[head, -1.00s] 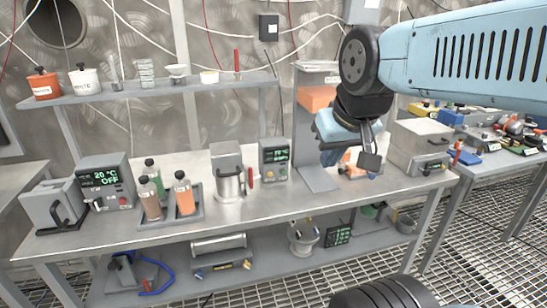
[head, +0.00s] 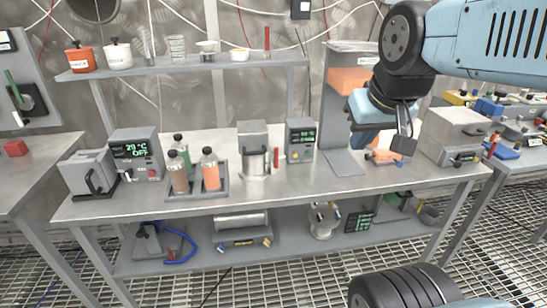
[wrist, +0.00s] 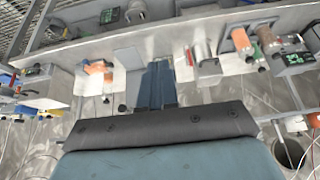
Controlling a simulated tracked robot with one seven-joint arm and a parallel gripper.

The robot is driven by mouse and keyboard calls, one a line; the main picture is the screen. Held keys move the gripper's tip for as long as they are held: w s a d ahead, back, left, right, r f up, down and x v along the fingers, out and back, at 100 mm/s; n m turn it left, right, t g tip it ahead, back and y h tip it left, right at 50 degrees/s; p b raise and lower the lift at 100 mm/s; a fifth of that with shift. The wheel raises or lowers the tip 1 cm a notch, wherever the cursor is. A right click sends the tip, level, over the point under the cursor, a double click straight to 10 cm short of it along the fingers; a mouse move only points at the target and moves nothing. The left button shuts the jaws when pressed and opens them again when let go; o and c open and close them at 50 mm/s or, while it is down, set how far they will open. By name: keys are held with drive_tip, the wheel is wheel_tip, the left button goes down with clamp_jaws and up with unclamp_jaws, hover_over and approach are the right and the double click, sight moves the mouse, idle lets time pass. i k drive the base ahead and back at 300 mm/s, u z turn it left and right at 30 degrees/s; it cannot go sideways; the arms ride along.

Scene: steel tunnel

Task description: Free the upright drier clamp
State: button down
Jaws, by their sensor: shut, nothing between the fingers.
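No part in view is plainly marked as the drier clamp. A small orange fitting (head: 384,156) with dark knobs lies on the bench by the grey upright stand; it also shows in the wrist view (wrist: 98,68). The upright stand (head: 343,162) has a flat base and an orange block (head: 349,81) near its top. My gripper (head: 404,146) points down over the right part of the bench, in front of the orange fitting and partly hiding it. Its blue fingers (wrist: 157,85) are together and empty in the wrist view. I cannot tell whether it touches anything.
A grey box (head: 452,135) stands close on the right. A small meter (head: 300,140) and a metal cylinder device (head: 254,150) stand left of the stand. Bottles (head: 210,170) in a tray are farther left. The front bench strip is clear.

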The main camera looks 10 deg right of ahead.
sight(275, 158)
drive_tip(key=z, duration=0.7)
drive_tip(key=k, duration=0.85)
drive_tip(key=u, duration=0.7)
drive_tip(key=i, duration=1.05)
